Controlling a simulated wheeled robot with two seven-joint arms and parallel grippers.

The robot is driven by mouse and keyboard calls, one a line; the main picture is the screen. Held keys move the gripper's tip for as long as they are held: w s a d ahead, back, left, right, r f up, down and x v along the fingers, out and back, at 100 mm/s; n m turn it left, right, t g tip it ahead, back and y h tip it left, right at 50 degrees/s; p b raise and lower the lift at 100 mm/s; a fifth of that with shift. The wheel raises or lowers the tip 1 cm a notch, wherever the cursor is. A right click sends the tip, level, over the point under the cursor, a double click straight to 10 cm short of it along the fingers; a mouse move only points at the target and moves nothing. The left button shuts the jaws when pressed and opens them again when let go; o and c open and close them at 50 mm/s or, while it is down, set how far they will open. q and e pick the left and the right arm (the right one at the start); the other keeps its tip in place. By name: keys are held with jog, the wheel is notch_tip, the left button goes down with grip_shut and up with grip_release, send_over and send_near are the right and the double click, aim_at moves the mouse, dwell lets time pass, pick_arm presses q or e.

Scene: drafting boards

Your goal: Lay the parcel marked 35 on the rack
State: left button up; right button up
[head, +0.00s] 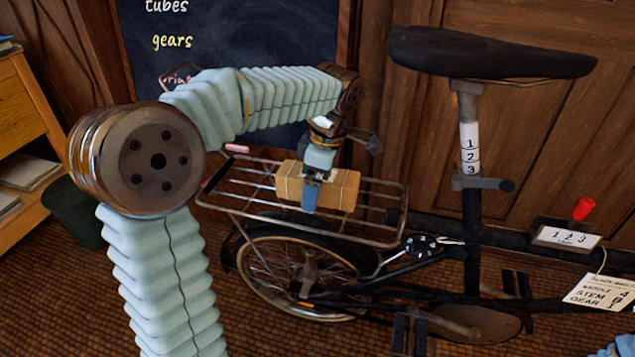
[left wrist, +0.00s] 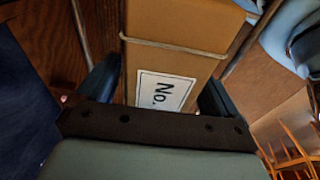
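A tan box-shaped parcel (head: 342,190), tied with string, is at the rear rack (head: 232,208) of the bicycle in the head view. I cannot tell whether it touches the wires or hangs just above them. My left gripper (head: 312,190) comes down on it from above, one blue finger showing on its near side. In the left wrist view the parcel (left wrist: 180,60) lies between the two fingers, which close on its sides. Its white label (left wrist: 163,92) reads "No."; the number is hidden.
The black saddle (head: 490,52) and its seat post stand right of the rack. A chalkboard (head: 240,40) is behind, a wooden shelf unit (head: 25,120) and dark bin (head: 75,212) at left. A pink piece (head: 237,148) lies by the rack's far edge. Rack wires right of the parcel are bare.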

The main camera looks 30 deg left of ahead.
pick_arm(q)
jog(key=shift+r, duration=0.1)
jog(key=r+p, duration=0.1)
jog(key=r, duration=0.3)
jog(key=d+r+p, duration=0.1)
jog(key=r, duration=0.3)
jog(key=r+p, duration=0.1)
jog(key=r, duration=0.3)
jog(key=shift+w+d, duration=0.25)
jog(key=shift+d, duration=0.15)
